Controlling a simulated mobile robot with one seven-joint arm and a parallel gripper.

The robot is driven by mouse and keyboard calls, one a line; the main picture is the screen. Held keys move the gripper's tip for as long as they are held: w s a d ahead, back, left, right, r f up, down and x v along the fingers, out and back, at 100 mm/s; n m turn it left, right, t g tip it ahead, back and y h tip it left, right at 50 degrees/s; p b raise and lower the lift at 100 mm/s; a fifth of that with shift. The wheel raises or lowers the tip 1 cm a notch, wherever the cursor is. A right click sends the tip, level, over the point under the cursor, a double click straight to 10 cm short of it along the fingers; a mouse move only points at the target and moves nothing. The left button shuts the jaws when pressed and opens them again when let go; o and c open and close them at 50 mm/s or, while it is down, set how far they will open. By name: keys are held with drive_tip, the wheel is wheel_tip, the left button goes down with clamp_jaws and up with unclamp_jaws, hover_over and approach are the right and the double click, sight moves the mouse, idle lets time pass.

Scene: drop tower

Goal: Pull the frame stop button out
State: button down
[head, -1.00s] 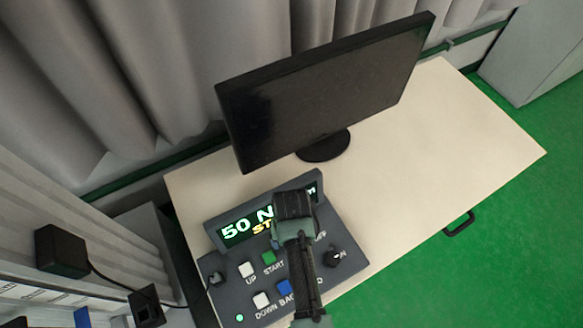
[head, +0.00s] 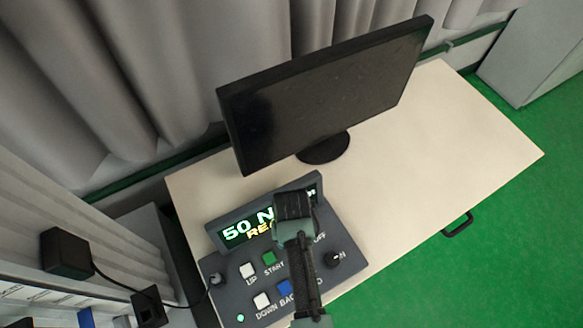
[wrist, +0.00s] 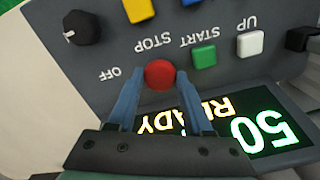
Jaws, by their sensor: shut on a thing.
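The red stop button (wrist: 159,74) sits on the grey control panel (wrist: 110,58), beside the upside-down STOP label in the wrist view. My gripper (wrist: 160,84) has its two blue-grey fingers on either side of the button and is shut on it. How far the button stands out from the panel is hard to tell. In the head view my gripper (head: 294,218) and arm cover the button. The panel's display (head: 246,230) is lit; in the wrist view it reads 50 and READY, partly covered by a finger.
Near the button are a green START button (wrist: 204,56), a white UP button (wrist: 250,43), a blue button (wrist: 190,2), a yellow button (wrist: 138,9) and a black knob (wrist: 82,28). A monitor (head: 325,95) stands behind the panel. The table's right side (head: 440,150) is clear.

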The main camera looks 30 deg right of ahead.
drive_tip(key=shift+r, duration=0.45)
drive_tip(key=shift+w+f, duration=0.1)
drive_tip(key=shift+w, duration=0.05)
drive_tip(key=shift+c, duration=1.6)
unclamp_jaws()
wheel_tip(320, 180, up, 13)
